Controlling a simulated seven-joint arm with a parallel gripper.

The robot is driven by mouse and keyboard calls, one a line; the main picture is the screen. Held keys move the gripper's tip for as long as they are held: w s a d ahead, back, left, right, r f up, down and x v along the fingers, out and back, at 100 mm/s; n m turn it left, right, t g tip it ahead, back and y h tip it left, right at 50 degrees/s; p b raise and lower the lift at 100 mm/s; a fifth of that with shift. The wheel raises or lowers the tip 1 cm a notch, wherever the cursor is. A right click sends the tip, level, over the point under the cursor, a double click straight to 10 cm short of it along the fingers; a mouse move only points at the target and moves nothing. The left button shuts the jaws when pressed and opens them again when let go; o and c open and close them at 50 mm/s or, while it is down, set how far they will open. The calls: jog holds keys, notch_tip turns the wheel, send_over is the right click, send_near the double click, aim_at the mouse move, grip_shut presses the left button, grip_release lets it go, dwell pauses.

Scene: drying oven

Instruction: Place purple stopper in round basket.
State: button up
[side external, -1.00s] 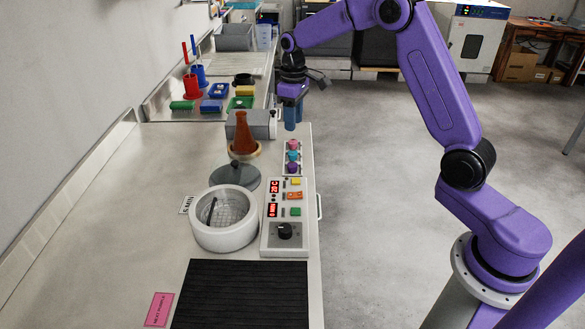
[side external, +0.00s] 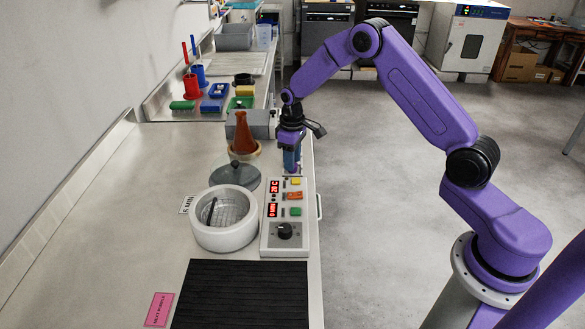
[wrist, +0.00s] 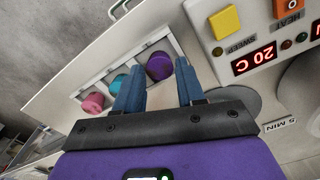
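The purple stopper (wrist: 160,66) shows in the wrist view at one end of a short row in a white rack (wrist: 88,88), with a blue stopper (wrist: 118,84) and a pink stopper (wrist: 93,103) beside it. My gripper (wrist: 160,68) is open, its two blue fingers pointing toward the purple stopper, one tip to each side of it in the picture. I cannot tell whether they touch it. In the side view my gripper (side external: 291,166) is over the rack and hides the stoppers. The round basket (side external: 229,213) is a wire mesh inside a white round tub (side external: 223,239), with a dark rod in it.
A control panel (side external: 269,240) with buttons and a knob stands right of the tub. A grey lid (side external: 235,178) and a brown flask (side external: 243,135) are behind it. A black mat (side external: 240,295) lies in front.

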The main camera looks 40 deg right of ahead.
jog(key=shift+f, duration=0.6)
grip_shut()
jog(key=shift+r, duration=0.1)
